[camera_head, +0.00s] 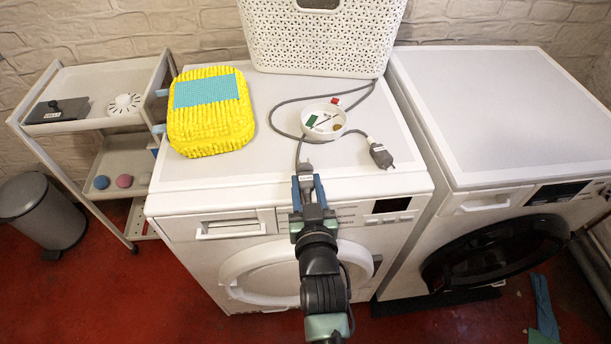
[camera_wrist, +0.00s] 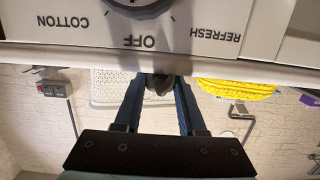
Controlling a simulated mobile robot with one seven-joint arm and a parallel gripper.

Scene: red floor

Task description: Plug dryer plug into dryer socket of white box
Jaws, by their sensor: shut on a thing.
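My gripper (camera_head: 307,182) is above the front edge of the left white machine, its blue fingers pointing towards the back. It is shut on a dark plug (camera_head: 305,168) with a pale label and a grey cable. In the wrist view the plug (camera_wrist: 160,84) shows dark between the two fingers (camera_wrist: 158,98). A second grey plug (camera_head: 381,155) with a pale label lies on the machine top to the right. The labels are too small to read, so I cannot tell which is the dryer plug. No white box with a dryer socket can be made out.
Cable loops around the bowl. The right machine's top (camera_head: 500,105) is clear. A dark wall fitting (camera_wrist: 53,88) shows in the wrist view.

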